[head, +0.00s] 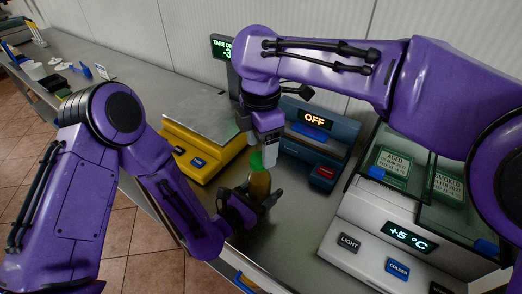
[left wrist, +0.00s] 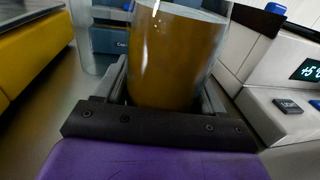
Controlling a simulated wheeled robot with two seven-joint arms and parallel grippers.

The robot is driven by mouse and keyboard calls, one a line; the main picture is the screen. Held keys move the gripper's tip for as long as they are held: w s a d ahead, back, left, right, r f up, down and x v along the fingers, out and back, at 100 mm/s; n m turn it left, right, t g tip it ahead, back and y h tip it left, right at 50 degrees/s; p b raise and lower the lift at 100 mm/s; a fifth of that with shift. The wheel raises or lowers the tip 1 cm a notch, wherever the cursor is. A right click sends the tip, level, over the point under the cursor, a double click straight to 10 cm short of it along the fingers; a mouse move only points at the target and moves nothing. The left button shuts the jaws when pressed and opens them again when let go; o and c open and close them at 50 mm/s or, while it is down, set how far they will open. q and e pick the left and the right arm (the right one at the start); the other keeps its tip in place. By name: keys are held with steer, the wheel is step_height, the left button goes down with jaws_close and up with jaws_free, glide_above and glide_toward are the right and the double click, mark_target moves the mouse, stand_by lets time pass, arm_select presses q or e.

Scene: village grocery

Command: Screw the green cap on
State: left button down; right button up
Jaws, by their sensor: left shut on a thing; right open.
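A clear bottle or jar with amber-brown contents (head: 259,186) stands upright over the steel counter. My left gripper (head: 247,205) is shut on it from the side; in the left wrist view the jar (left wrist: 178,55) sits between the two fingers. The green cap (head: 256,161) shows at the top of the jar. I cannot tell whether it is seated straight on the neck. My right gripper (head: 266,156) points down from above at the cap. It is open, with a pale finger beside the cap; the other finger is hard to make out.
A yellow scale (head: 199,160) with a steel plate stands behind left. A blue device reading OFF (head: 315,119) is behind right. A white cooler unit reading +5 °C (head: 385,243) stands at the right. Small items lie at the counter's far left end.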

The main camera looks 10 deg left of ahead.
step_height(320, 180, up, 2)
steer(key=shift+r, duration=0.1)
steer(key=shift+c, duration=0.3)
steer(key=a+n, duration=0.1)
steer(key=s+n, duration=0.1)
steer(key=shift+a+r+n+g+y, duration=0.15)
steer(key=shift+a+n+g+y, duration=0.2)
steer(key=shift+n+g+y, duration=0.05)
steer(key=r+n, duration=0.1)
steer(key=n, duration=0.2)
steer(key=r+n, duration=0.1)
steer(key=n, duration=0.2)
steer(key=r+n, duration=0.1)
steer(key=n, duration=0.1)
steer(key=shift+w+d+n+t, duration=0.2)
steer(key=shift+d+n+t, duration=0.1)
steer(key=shift+n, duration=0.1)
steer(key=n, duration=0.3)
steer(key=shift+w+d+h, duration=0.15)
steer(key=shift+d+h, duration=0.2)
steer(key=shift+h, duration=0.05)
steer(key=shift+f, duration=4)
